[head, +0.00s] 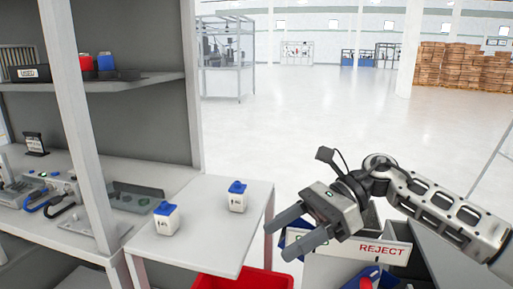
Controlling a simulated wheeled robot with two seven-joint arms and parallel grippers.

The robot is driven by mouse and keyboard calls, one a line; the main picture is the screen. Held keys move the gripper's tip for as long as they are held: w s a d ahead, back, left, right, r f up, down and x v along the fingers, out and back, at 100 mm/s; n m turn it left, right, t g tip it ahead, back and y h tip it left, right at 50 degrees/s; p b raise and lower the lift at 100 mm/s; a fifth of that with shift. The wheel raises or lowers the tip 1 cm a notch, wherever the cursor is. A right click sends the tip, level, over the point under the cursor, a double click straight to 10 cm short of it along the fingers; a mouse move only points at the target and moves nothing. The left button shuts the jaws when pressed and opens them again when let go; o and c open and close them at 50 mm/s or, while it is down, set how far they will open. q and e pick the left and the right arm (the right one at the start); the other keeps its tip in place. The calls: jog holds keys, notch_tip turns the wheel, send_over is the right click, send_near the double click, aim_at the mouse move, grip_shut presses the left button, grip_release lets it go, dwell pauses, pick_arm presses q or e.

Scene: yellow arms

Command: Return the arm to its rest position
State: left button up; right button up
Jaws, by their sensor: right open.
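My right gripper (297,228) comes in from the right on a jointed grey arm. Its two fingers point left and down, spread apart with nothing between them. It is above and partly in front of a bin labelled REJECT (402,251), to the right of the small side table. My left gripper does not show in the head view.
Two white containers with blue caps, a nearer one (167,218) and a farther one (237,197), stand upright on the side table (205,245). A red bin (240,281) is below it. A shelf unit (120,83) stands at left. Open floor (310,125) lies behind.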

jog(key=s+a+f+m+t+y, duration=0.2)
jog(key=s+a+m+t+y, duration=0.15)
jog(key=a+m+y, duration=0.65)
jog(key=d+f+m+t+h, duration=0.65)
jog(key=f+m+t, duration=0.2)
jog(key=m, duration=0.85)
jog(key=d+f+m+t+h, duration=0.5)
jog(key=f+m+t+h, duration=0.3)
jog(key=m, duration=0.9)
jog(key=s+d+f+m+g+h, duration=0.2)
jog(key=s+d+f+m, duration=0.1)
jog(key=s+f+m, duration=0.2)
jog(key=s+d+f+m+g+h, duration=0.2)
jog(key=s+d+f+m+h, duration=0.1)
jog(key=s+f, duration=0.4)
jog(key=shift+s+d+f+m+g, duration=0.15)
jog(key=shift+s+d+m+g, duration=0.15)
jog(key=shift+d+m, duration=0.6)
